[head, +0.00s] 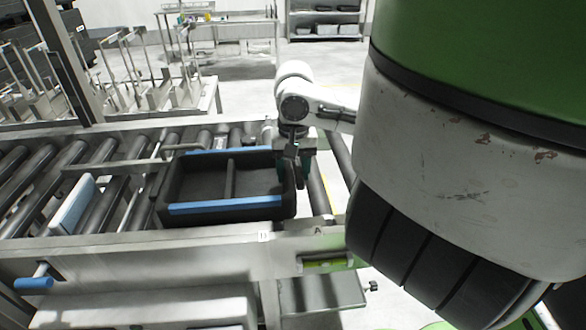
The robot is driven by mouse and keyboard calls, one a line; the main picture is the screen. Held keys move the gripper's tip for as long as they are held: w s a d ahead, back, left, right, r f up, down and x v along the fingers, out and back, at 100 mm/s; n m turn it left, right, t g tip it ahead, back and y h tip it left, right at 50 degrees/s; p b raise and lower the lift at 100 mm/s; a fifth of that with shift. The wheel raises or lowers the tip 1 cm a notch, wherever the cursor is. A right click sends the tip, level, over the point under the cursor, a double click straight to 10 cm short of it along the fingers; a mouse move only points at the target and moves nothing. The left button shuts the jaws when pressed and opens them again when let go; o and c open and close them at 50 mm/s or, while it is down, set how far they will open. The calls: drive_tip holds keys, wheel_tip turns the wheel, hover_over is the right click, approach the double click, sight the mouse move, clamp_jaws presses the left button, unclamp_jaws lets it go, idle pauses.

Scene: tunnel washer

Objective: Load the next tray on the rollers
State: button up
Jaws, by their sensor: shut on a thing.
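A black tray (178,186) with a divider inside and blue strips along its front and back edges sits at the right part of the roller conveyor. It appears to rest over the rollers (62,165), level or nearly so. My gripper (298,180) points down at the tray's right end and is shut on that end wall. The fingertips are partly hidden by the tray wall and are dark and small.
A blue-faced paddle (73,205) stands among the rollers left of the tray. A metal front rail (150,250) carries a blue-handled lever (34,283). Wire racks (130,75) stand behind at left. A steel table (222,45) and shelf (325,20) are far back.

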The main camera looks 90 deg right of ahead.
idle(0.4)
drive_tip(key=o, duration=1.4)
drive_tip(key=shift+c, duration=0.2)
wheel_tip(320, 180, up, 11)
drive_tip(key=p, duration=0.1)
drive_tip(key=shift+f, duration=0.15)
drive_tip(key=shift+s, duration=0.15)
